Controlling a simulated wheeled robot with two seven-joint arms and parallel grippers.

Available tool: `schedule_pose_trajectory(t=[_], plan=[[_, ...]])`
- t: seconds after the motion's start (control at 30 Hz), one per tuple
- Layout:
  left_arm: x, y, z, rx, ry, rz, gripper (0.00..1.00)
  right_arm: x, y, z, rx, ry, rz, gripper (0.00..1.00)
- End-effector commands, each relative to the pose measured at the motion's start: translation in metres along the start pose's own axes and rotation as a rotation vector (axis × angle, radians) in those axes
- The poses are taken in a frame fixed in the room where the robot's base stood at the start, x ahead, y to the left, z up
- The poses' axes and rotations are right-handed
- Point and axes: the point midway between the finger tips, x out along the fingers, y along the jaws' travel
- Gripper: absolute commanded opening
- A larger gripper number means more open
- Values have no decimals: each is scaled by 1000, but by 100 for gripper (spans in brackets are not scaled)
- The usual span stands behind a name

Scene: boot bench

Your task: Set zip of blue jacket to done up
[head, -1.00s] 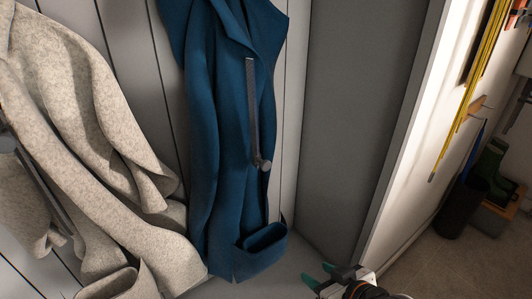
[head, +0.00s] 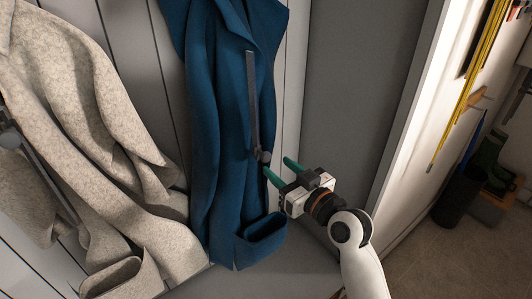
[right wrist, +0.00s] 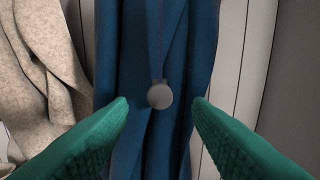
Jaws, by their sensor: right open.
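The blue jacket (head: 224,130) hangs against the panelled wall. Its zip strip (head: 252,95) is a grey band on the jacket front, and a round grey zip pull (head: 263,156) sits at its lower end. My right gripper (head: 279,166) is open beside the pull, with its green fingertips close to it. In the right wrist view the pull (right wrist: 160,95) lies centred between the two fingers (right wrist: 160,108), apart from both, with the blue jacket (right wrist: 125,60) behind. My left gripper is not in view.
A beige coat (head: 95,130) hangs to the left of the jacket, with its own grey strip. A grey side panel (head: 350,90) stands to the right. Beyond it are a yellow hanging item (head: 462,90) and a dark bin (head: 458,195) on the floor.

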Motion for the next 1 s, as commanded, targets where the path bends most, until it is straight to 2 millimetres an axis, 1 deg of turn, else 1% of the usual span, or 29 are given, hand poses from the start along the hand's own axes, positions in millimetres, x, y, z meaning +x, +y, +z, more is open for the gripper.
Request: schedule_pose_trajectory(t=[0.03, 0.1, 0.2, 0.3, 0.47, 0.73, 0.97, 1.0], plan=[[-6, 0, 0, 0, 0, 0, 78, 11, 0, 3, 4, 0, 1, 45], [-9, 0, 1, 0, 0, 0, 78, 24, 0, 3, 4, 0, 1, 45], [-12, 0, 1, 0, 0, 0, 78, 40, 0, 2, 2, 1, 1, 45], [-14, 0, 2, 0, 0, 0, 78, 52, 0, 1, 0, 1, 0, 45], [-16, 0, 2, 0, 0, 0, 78, 60, 0, 0, 0, 2, 1, 45], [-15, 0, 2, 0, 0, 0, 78, 61, 0, -1, 0, 1, 0, 45], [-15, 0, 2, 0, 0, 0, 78, 60, 0, -1, 0, 2, 0, 8], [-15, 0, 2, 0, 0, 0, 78, 60, 0, -1, 0, 2, 0, 1]])
